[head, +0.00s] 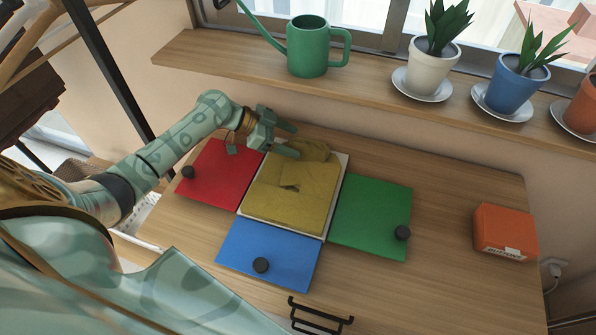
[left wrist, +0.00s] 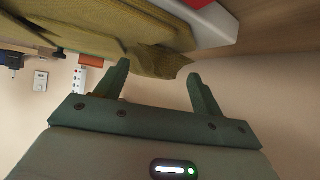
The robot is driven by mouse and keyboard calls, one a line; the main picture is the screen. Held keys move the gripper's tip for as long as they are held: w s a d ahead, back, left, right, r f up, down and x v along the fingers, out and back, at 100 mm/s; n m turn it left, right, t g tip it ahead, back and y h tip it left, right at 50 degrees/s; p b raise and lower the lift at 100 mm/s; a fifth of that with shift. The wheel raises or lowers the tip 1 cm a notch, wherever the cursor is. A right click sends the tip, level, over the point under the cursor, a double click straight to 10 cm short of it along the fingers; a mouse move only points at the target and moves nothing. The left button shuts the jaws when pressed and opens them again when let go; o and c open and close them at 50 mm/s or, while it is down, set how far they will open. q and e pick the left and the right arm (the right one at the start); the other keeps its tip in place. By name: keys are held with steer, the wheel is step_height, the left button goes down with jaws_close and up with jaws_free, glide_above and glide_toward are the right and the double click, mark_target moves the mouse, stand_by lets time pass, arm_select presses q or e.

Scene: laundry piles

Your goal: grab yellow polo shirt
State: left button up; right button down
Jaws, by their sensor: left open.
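The yellow polo shirt (head: 293,190) lies roughly folded on a white board (head: 338,184) in the middle of the table, with its far end bunched up. My left gripper (head: 290,139) is at the shirt's far left corner, its fingers spread around or just beside the bunched end; I cannot tell which from the head view. In the left wrist view, my left gripper (left wrist: 158,85) is open, and the shirt's edge (left wrist: 160,62) hangs close to the fingertips. My right gripper is not in view.
Red (head: 219,172), blue (head: 268,254) and green (head: 371,215) panels with black knobs surround the board. An orange box (head: 505,232) sits at the table's right. A shelf (head: 375,95) behind holds a green watering can (head: 308,46) and potted plants. The table's right part is mostly clear.

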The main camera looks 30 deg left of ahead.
arm_select(q)
steer(key=c, duration=1.3)
